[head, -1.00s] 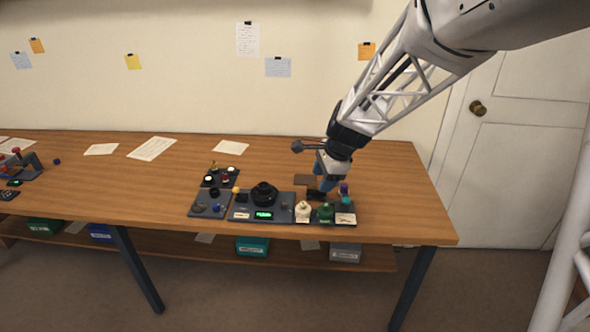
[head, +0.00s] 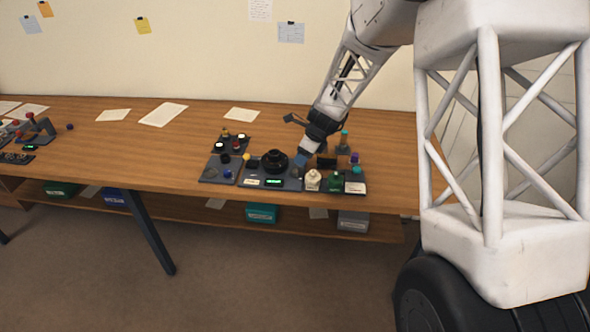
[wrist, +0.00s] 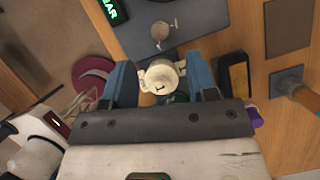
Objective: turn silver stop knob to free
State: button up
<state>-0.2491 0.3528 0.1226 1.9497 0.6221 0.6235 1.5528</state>
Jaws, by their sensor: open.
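The silver stop knob (wrist: 162,34) is a small round metal piece with a crossbar, on a dark plate (wrist: 195,28) near the top of the wrist view. My gripper (wrist: 162,82) is open, with one blue finger on each side of a cream knob (wrist: 160,76) in that picture. Contact with the cream knob cannot be told. The silver knob lies beyond the fingertips, outside the jaws. In the head view my gripper (head: 302,158) is low over the right end of the dark panel (head: 255,182), just behind the cream knob (head: 313,180); the silver knob is too small there to read.
A black round lens mount (head: 274,162) and a lit green display (head: 273,182) sit left of my gripper. Green (head: 335,181) and teal-topped (head: 355,171) pieces stand close on the right.

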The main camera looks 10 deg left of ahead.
aim_at(294, 170)
jog(key=shift+f, duration=0.1)
dwell(0.3)
jog(key=shift+x, duration=3.8)
jog(key=c, duration=0.9)
